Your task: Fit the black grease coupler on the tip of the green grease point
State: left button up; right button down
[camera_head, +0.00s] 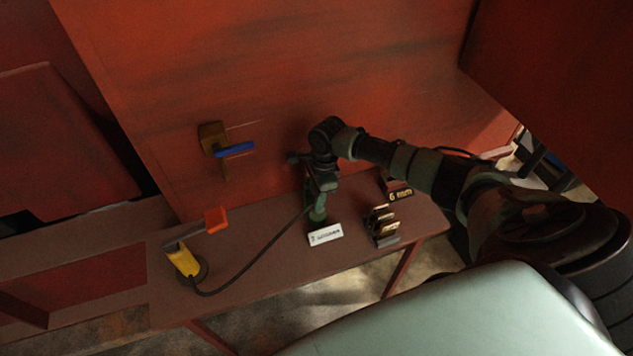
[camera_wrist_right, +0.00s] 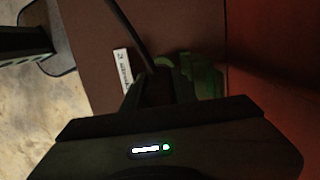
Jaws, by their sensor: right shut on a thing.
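My right gripper (camera_head: 320,186) is shut on the black grease coupler at the end of the black hose, in front of the red panel. The coupler is dark and mostly hidden by the fingers; in the wrist view the gripper (camera_wrist_right: 156,92) closes where the hose (camera_wrist_right: 134,30) ends. The green grease point (camera_head: 318,213) stands on the bench just below the gripper. In the wrist view a dim green shape (camera_wrist_right: 203,75) lies just right of the fingers. I cannot tell whether the coupler touches its tip. My left gripper is not in view.
The hose (camera_head: 252,262) loops to a yellow grease pump (camera_head: 185,260) with a red-orange handle (camera_head: 215,219). A white label (camera_head: 325,235) lies before the grease point. A small rack (camera_head: 382,225) stands to the right. A blue-handled valve (camera_head: 235,149) is on the red panel.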

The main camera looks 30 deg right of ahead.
jog(key=shift+f+b, duration=0.3)
jog(key=shift+f, duration=1.05)
jog(key=c, duration=1)
grip_release()
jog(key=shift+c, duration=0.2)
jog(key=r, duration=0.2)
jog(key=r+b, duration=0.1)
jog(key=r, duration=0.2)
jog(key=d+r, duration=0.1)
jog(key=r, duration=0.1)
jog(key=shift+s+r, duration=0.1)
jog(key=shift+r, duration=0.25)
